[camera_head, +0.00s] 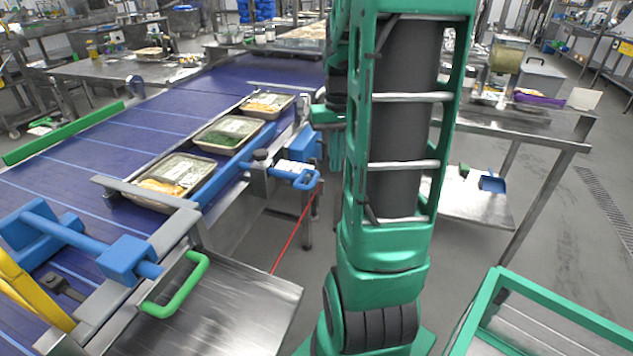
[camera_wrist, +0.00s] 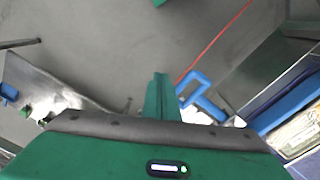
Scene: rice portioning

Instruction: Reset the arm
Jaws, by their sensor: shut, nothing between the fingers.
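My gripper (camera_wrist: 160,80) shows in the wrist view as green fingers pressed together, shut and empty, above the grey floor. In the head view my green arm rises upright through the middle. A small green and dark part of it shows at its left side, and I cannot make out the fingertips there. Nothing is held. Beside the arm to the left, three filled food trays stand in a row on the blue conveyor (camera_head: 75,180): a near tray (camera_head: 205,193), a middle tray (camera_head: 258,140) and a far tray (camera_head: 290,108).
A metal guide with a blue handle (camera_head: 292,177) edges the conveyor near my arm; the handle also shows in the wrist view (camera_wrist: 196,88). A steel table (camera_head: 530,122) stands at right. A green-framed cart (camera_head: 560,310) is at lower right. A steel plate (camera_head: 240,300) lies at lower left.

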